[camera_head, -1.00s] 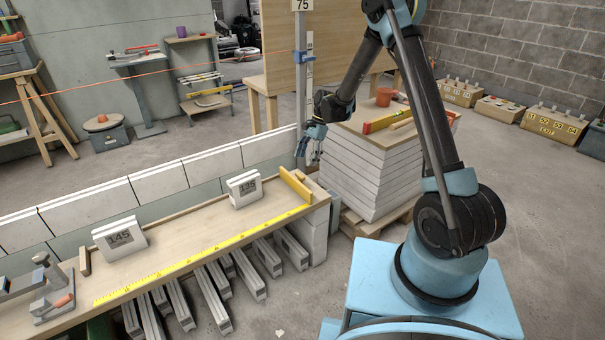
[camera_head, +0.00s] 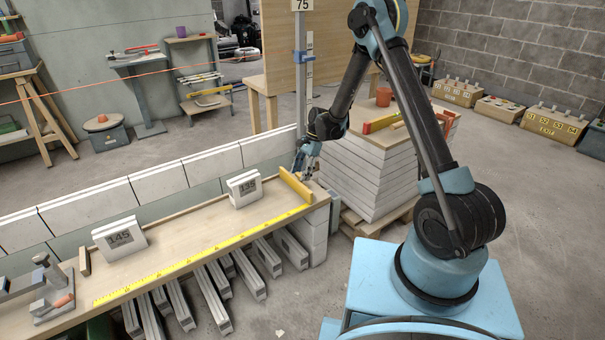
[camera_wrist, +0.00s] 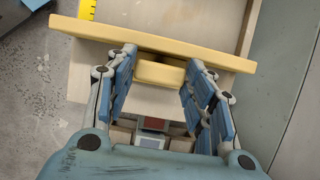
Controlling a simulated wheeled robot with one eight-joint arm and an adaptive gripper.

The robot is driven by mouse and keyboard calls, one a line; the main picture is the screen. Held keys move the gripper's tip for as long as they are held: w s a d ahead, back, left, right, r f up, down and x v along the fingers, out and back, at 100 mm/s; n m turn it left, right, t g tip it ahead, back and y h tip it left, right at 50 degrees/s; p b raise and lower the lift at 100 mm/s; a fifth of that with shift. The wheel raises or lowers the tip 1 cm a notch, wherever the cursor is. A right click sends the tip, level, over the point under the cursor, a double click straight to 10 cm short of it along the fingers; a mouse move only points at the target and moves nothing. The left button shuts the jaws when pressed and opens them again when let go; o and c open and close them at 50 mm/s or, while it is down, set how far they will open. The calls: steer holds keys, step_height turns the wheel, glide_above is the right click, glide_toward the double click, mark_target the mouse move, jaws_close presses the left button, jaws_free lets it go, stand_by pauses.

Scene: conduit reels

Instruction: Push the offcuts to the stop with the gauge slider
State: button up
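The gauge slider (camera_head: 294,186) is a yellow wooden bar lying across the right end of the bench. In the wrist view the bar (camera_wrist: 155,41) runs across the top, with a short block handle (camera_wrist: 160,73) on its near side. My gripper (camera_head: 304,166) is just beyond the bar's right side. In the wrist view my gripper (camera_wrist: 162,60) is open, a blue finger on each side of the handle, with gaps visible. Two pale offcuts stand upright on the bench: one marked 135 (camera_head: 244,188), near the slider, and one marked 145 (camera_head: 119,239) farther left. A small wooden stop (camera_head: 84,262) is at left.
A yellow measuring tape (camera_head: 200,258) runs along the bench's front edge. A low wall of pale blocks (camera_head: 158,186) borders the back. A clamp-like tool (camera_head: 52,285) sits at the left end. A stack of boards (camera_head: 372,171) stands close right of my gripper. The bench top between the offcuts is clear.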

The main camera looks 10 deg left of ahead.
steer(key=c, duration=0.8)
steer(key=shift+o, duration=0.2)
steer(key=s+a, duration=0.6)
steer(key=s, duration=0.1)
steer(key=shift+s+a, duration=0.2)
steer(key=o, duration=1.5)
steer(key=shift+r, duration=0.1)
steer(key=v, duration=1.1)
steer(key=shift+w+d+r, duration=0.1)
steer(key=shift+w+r, duration=0.1)
steer(key=shift+r, duration=0.1)
